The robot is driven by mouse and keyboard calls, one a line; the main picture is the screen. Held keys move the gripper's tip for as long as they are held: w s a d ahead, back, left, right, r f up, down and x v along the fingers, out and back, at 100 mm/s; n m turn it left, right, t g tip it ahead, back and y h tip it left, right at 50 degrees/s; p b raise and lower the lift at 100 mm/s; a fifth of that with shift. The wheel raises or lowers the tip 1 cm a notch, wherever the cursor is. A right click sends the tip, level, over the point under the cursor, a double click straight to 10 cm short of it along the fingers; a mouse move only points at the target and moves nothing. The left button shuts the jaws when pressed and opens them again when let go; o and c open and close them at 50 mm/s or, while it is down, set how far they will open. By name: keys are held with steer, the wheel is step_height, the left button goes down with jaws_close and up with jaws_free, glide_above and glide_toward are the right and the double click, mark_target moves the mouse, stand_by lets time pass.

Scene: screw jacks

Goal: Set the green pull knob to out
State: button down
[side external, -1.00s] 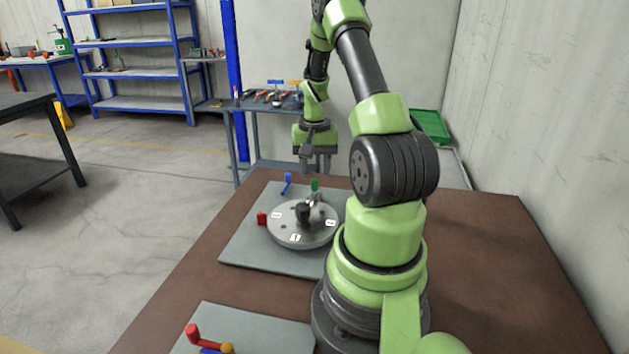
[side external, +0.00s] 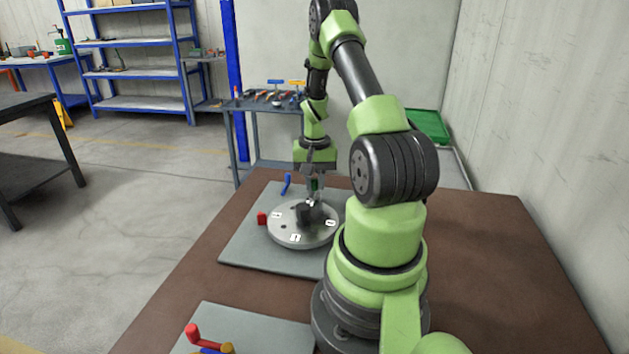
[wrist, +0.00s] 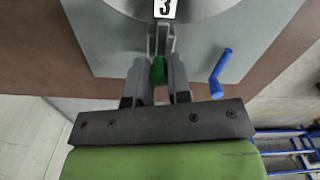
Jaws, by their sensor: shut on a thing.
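The green pull knob (wrist: 158,72) sits between the two fingers of my gripper (wrist: 158,65) in the wrist view, and the fingers are shut on it. In the side external view a small part of the green knob (side external: 314,184) shows between the fingers of my gripper (side external: 315,185), at the far side of a round grey disc (side external: 285,232). The gripper points down over the knob. How far the knob is pulled cannot be told, as the fingers hide most of it.
A blue crank handle (wrist: 221,74) stands beside the gripper. It also shows in the side view (side external: 287,181). The grey plate (side external: 250,250) lies on a brown table. A red handle (side external: 193,332) is in front.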

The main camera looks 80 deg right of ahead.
steer(key=shift+d, duration=1.25)
steer(key=c, duration=1.1)
jaws_free()
steer(key=shift+o, duration=0.2)
step_height(320, 180, up, 10)
steer(key=shift+a, duration=0.1)
